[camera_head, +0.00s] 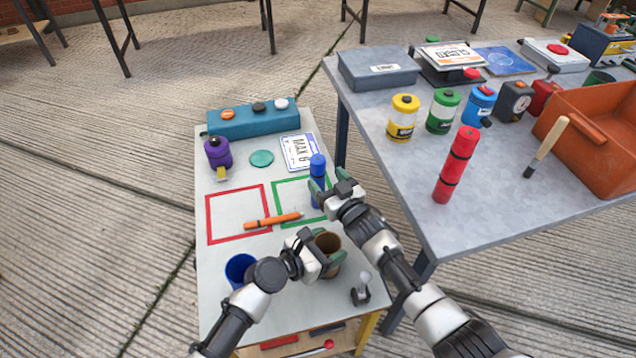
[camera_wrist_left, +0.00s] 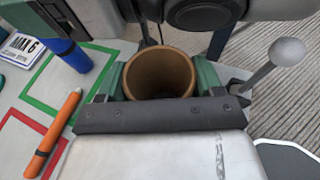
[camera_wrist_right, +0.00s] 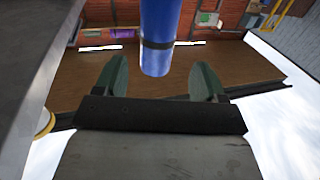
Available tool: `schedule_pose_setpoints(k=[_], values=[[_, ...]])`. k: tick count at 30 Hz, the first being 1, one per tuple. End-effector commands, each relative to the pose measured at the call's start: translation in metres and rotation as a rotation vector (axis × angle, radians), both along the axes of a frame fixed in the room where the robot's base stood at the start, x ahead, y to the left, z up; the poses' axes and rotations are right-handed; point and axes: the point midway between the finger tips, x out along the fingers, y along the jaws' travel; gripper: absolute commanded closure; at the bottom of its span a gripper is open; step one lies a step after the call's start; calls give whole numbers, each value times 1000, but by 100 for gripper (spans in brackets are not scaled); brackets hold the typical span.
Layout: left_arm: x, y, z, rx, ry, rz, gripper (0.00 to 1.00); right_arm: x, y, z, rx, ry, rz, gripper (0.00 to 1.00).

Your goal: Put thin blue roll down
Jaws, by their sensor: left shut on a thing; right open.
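The thin blue roll (camera_head: 317,168) is upright at the green square outline (camera_head: 290,182) on the small table. It also shows in the right wrist view (camera_wrist_right: 160,30), across the gap between the fingertips. My right gripper (camera_head: 325,200) is open beside the roll, with fingers apart from it in the right wrist view (camera_wrist_right: 160,82). The roll's foot is partly hidden by this gripper in the head view. My left gripper (camera_wrist_left: 160,80) is shut on a brown cup (camera_wrist_left: 160,72) near the table's front right; the cup also shows in the head view (camera_head: 329,243).
An orange marker (camera_head: 272,221) lies across the red square outline (camera_head: 210,222). A blue cup (camera_head: 238,268) and a small grey lever (camera_head: 362,288) stand near the front. The large grey table (camera_head: 420,205) to the right carries a red roll (camera_head: 456,165) and an orange crate (camera_head: 600,135).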

Motion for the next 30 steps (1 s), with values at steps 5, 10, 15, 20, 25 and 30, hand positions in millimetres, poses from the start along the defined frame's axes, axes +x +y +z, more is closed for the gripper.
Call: schedule_pose_setpoints(k=[5,10,15,20,25,30], values=[[0,0,0,0,0,1,73,12,6,3,1,-2,0,29],[0,0,0,0,0,1,73,33,16,8,1,-1,0,29],[0,0,0,1,-1,1,73,44,24,7,1,0,0,29],[0,0,0,1,-1,1,73,47,26,6,1,1,0,29],[0,0,0,1,-1,1,73,47,26,6,1,-1,0,29],[0,0,0,1,-1,1,73,47,26,6,1,-1,0,51]])
